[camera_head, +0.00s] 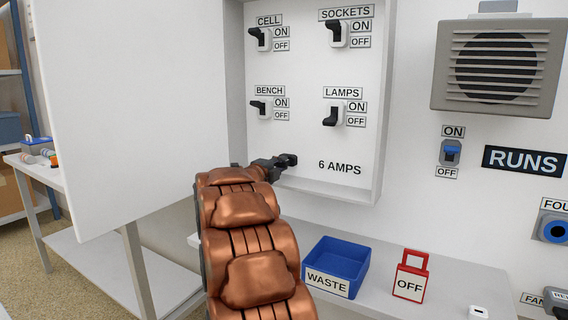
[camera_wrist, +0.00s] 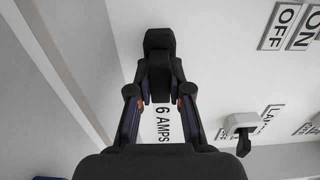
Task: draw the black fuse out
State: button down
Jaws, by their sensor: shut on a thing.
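My gripper (camera_head: 272,168) is at the lower left of the open white switch cabinet, left of the "6 AMPS" lettering (camera_head: 340,168). In the wrist view its two fingers (camera_wrist: 160,94) are shut on the black fuse (camera_wrist: 159,62), a dark blocky piece standing out beyond the fingertips. The fuse also shows small at the gripper's end in the head view (camera_head: 289,160). I cannot tell whether the fuse touches the back panel or is clear of it. The fingers hide part of it.
The cabinet's open door (camera_head: 130,100) stands left of my arm. Black-lever switches, such as LAMPS (camera_head: 333,114), sit above the gripper. Below on the bench are a blue WASTE bin (camera_head: 352,262) and a red OFF tag (camera_head: 410,276). A grey vent (camera_head: 500,65) is on the right wall.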

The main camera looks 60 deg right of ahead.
jog(key=shift+a, duration=0.45)
dwell(0.3)
jog(key=shift+a, duration=1.3)
jog(key=shift+s, duration=0.1)
